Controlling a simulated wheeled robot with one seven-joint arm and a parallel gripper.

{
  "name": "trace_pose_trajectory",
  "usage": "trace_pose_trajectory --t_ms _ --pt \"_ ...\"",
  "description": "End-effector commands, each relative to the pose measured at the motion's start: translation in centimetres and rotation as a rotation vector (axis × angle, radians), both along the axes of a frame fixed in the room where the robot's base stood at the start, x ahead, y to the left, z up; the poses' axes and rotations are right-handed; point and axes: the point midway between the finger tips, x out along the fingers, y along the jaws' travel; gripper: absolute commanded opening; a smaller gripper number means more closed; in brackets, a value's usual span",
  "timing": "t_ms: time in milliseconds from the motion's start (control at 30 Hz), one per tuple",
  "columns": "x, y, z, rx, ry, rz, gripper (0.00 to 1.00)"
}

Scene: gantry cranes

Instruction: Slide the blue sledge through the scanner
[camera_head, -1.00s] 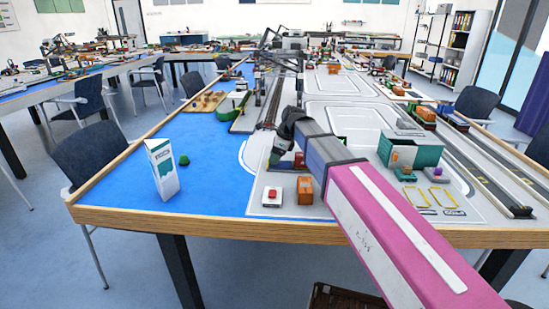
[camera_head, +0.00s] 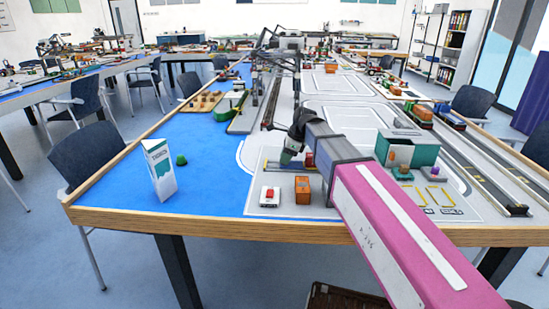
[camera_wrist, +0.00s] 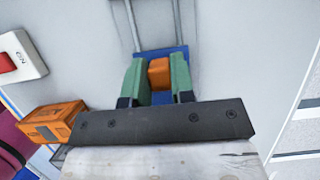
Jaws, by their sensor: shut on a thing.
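The blue sledge (camera_wrist: 184,54) shows in the wrist view as a flat blue plate with an orange block (camera_wrist: 160,73) on it. My gripper (camera_wrist: 161,80) has its green fingers shut on the orange block, one on each side. Two thin pale rails run away from the sledge towards the top of the wrist view. In the head view my gripper (camera_head: 287,158) is low over the near part of the table, and the sledge is mostly hidden there. I cannot clearly make out which thing is the scanner.
An orange box (camera_head: 303,190) stands close to my gripper, also in the wrist view (camera_wrist: 52,122). A white box with a red button (camera_head: 269,196) is left of it. A teal container (camera_head: 408,150) stands right. The blue mat (camera_head: 215,165) holds a white folded card (camera_head: 160,170).

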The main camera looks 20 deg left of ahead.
Motion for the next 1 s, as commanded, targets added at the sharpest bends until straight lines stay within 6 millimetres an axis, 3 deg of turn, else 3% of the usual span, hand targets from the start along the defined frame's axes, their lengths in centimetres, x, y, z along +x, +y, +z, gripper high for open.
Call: trace_pose_trajectory --t_ms 100,233,600,633,700,1000 --pt "0.5 -2.3 0.0 0.000 -0.002 -0.004 0.00" --pt "0.9 -3.6 0.0 0.000 -0.001 -0.002 0.00" --pt "1.0 -4.0 0.0 0.000 -0.001 0.000 0.00" --pt "1.0 -4.0 0.0 0.000 -0.001 0.000 0.26" --pt "1.0 -4.0 0.0 0.000 -0.001 0.000 0.49" --pt "1.0 -4.0 0.1 0.000 -0.001 0.000 0.49"
